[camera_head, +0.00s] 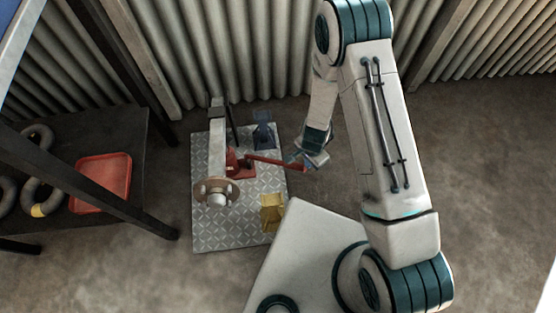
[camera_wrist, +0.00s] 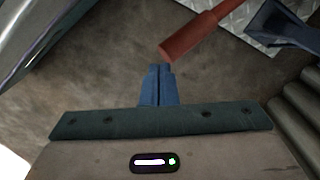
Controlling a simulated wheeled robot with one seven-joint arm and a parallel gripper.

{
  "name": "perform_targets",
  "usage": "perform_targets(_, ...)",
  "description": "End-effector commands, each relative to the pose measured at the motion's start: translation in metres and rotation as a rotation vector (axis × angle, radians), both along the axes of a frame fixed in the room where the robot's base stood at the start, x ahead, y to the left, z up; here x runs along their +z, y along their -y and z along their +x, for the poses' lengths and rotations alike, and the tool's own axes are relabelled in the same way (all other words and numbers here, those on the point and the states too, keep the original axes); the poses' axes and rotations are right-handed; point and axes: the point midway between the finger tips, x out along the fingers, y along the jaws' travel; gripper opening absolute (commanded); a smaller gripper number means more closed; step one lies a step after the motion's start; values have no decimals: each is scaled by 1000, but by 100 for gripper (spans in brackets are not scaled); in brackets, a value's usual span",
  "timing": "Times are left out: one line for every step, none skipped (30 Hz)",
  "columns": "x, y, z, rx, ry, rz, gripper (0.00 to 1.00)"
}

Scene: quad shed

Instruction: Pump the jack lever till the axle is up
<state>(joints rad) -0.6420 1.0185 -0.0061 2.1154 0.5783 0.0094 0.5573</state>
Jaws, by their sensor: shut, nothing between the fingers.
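The red jack (camera_head: 238,165) stands on a metal tread plate (camera_head: 208,150), beside the grey axle beam (camera_head: 217,135) with its round hub (camera_head: 217,195) at the near end. The red jack lever (camera_head: 277,161) reaches right from the jack, past the plate's edge. My gripper (camera_head: 300,155) is near the lever's free end. In the wrist view the lever's thick grip end (camera_wrist: 188,40) lies just beyond my shut blue fingertips (camera_wrist: 160,68), with nothing between them. Whether the fingers touch the lever cannot be told.
A blue stand (camera_head: 263,130) and a yellow stand (camera_head: 272,212) are on the plate. A dark shelf at left holds a red tray (camera_head: 103,183) and several rings (camera_head: 42,195). A corrugated wall (camera_head: 240,50) closes the back. Bare floor lies at right.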

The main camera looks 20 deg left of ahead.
Motion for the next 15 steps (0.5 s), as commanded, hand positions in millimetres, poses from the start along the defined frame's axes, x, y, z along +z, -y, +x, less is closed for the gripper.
perform_targets(0,0,0,0,0,0,0)
perform_targets(1,0,0,0,0,0,0)
perform_targets(2,0,0,0,0,0,0)
perform_targets(4,0,0,0,0,0,0)
perform_targets(6,0,0,0,0,0,0)
perform_targets(9,0,0,0,0,0,0)
perform_targets(12,0,0,0,0,0,0)
perform_targets(15,0,0,0,0,0,0)
perform_targets(19,0,0,0,0,0,0)
perform_targets(22,0,0,0,0,0,0)
perform_targets(26,0,0,0,0,0,0)
perform_targets(30,0,0,0,0,0,0)
perform_targets(33,0,0,0,0,0,0)
perform_targets(36,0,0,0,1,0,0)
perform_targets(40,0,0,0,1,0,0)
